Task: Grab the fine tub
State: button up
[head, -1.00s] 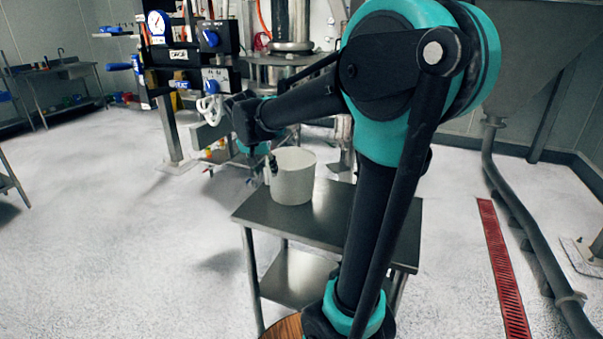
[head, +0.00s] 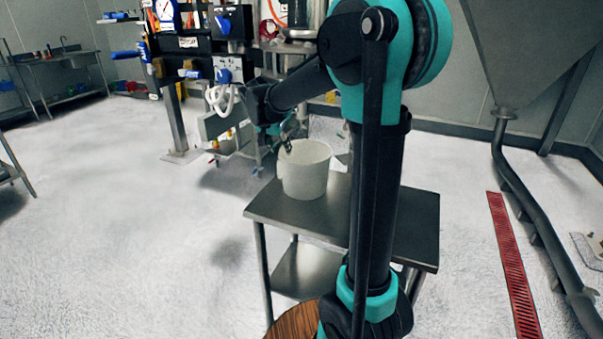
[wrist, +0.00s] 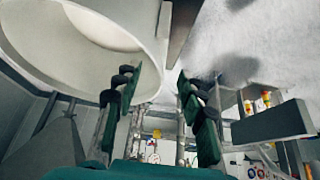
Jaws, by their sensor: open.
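A white round tub (head: 306,178) stands upright on the small metal table, open at the top. My gripper (head: 285,142) is at the tub's far left rim in the head view, partly hidden by the tub and my arm. In the wrist view, the tub (wrist: 60,50) fills the upper left with its mouth showing. My gripper (wrist: 160,95) is open there, with one finger overlapping the tub's rim and the other clear of it over the floor. I cannot tell whether the fingers touch the tub.
The small metal table (head: 410,225) has bare top to the right of the tub. A rack with gauges and valves (head: 205,45) stands behind. A hopper (head: 530,50) with a pipe is at right. A red floor grate (head: 513,265) runs nearby. Open floor lies left.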

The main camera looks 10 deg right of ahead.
jog(key=x, duration=0.4)
jog(key=shift+f, duration=0.45)
jog(key=shift+c, duration=0.5)
grip_shut()
